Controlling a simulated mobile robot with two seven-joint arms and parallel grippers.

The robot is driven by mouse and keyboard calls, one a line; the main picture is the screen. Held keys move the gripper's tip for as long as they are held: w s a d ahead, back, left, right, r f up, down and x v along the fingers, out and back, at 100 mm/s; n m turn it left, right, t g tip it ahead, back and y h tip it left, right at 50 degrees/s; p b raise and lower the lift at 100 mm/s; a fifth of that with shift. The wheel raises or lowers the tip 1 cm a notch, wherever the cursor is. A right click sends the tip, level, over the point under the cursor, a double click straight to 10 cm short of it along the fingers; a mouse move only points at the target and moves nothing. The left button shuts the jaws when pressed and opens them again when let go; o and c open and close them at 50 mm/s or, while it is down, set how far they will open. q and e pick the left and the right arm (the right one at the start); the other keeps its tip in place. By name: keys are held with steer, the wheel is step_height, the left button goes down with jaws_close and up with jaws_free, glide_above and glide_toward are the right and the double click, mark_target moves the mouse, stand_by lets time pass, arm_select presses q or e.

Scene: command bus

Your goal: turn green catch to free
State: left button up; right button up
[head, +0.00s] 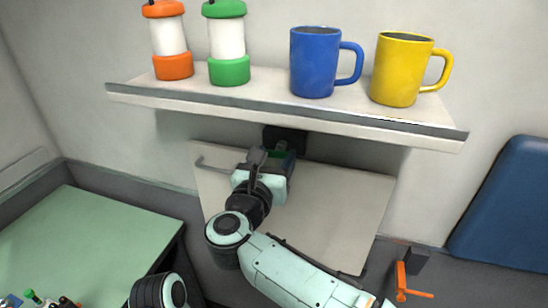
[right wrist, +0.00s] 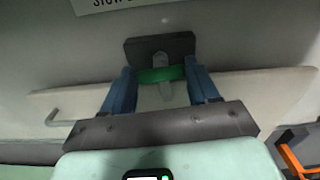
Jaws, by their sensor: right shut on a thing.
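The green catch (right wrist: 158,75) is a short green bar on a dark mounting block (right wrist: 160,48) on the wall, lying nearly level across a grey upright piece in the right wrist view. My right gripper (right wrist: 160,70) has its two blue fingers on either side of the catch, shut on its ends. In the head view my right gripper (head: 277,157) reaches in under the shelf, and only a little green shows by it. The pale panel (head: 345,210) stands behind, against the wall below the block. My left gripper is out of view.
A shelf (head: 300,115) overhangs my right gripper. It bears an orange lantern (head: 170,40), a green lantern (head: 227,45), a blue mug (head: 314,62) and a yellow mug (head: 401,70). An orange catch (head: 402,284) is at lower right. A green-topped table (head: 85,235) stands left.

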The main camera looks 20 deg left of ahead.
steer(key=n+p, duration=0.1)
steer(key=n, duration=0.4)
steer(key=shift+a, duration=0.1)
steer(key=n+p, duration=0.2)
steer(key=n, duration=0.3)
steer(key=shift+a+p, duration=0.1)
steer(key=shift+p, duration=0.3)
steer(key=n+p, duration=0.1)
steer(key=n, duration=0.3)
steer(key=shift+f+p, duration=0.1)
steer(key=shift+p, duration=0.2)
steer(key=shift+f+n+p, duration=0.2)
steer(key=shift+n+p, duration=0.5)
steer(key=shift+n, duration=0.9)
steer(key=o, duration=1.1)
steer(key=shift+c, duration=0.2)
steer(key=shift+s, duration=0.1)
